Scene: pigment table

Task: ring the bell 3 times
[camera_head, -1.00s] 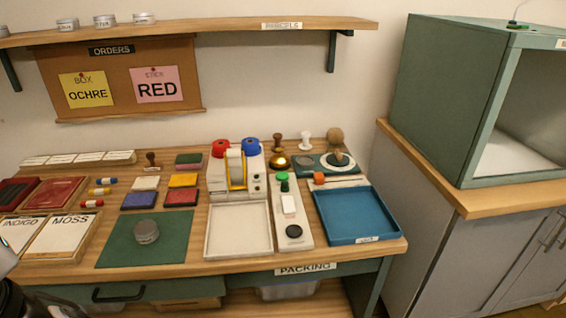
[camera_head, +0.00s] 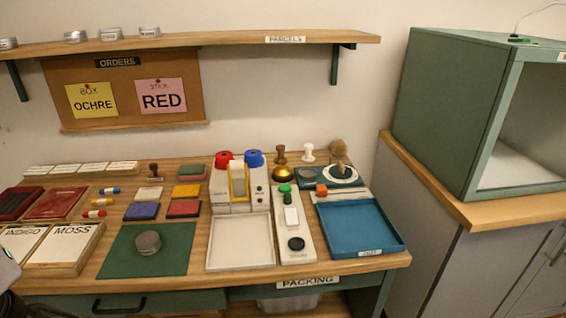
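The bell (camera_head: 283,173) is a small golden dome at the back of the packing table, right of the white device with red and blue knobs. It stands behind the green knob of a narrow white panel, and nothing touches it. Part of my arm shows as a dark and pale shape at the lower left edge. My gripper's fingers are not visible in this view, far from the bell.
Around the bell stand the white device (camera_head: 222,190), the white panel (camera_head: 289,246), wooden-handled stamps (camera_head: 280,153) and a blue tray (camera_head: 357,230). A green mat with a grey tin (camera_head: 148,242) lies front left. A shelf (camera_head: 220,40) hangs above. A green cabinet (camera_head: 440,110) stands right.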

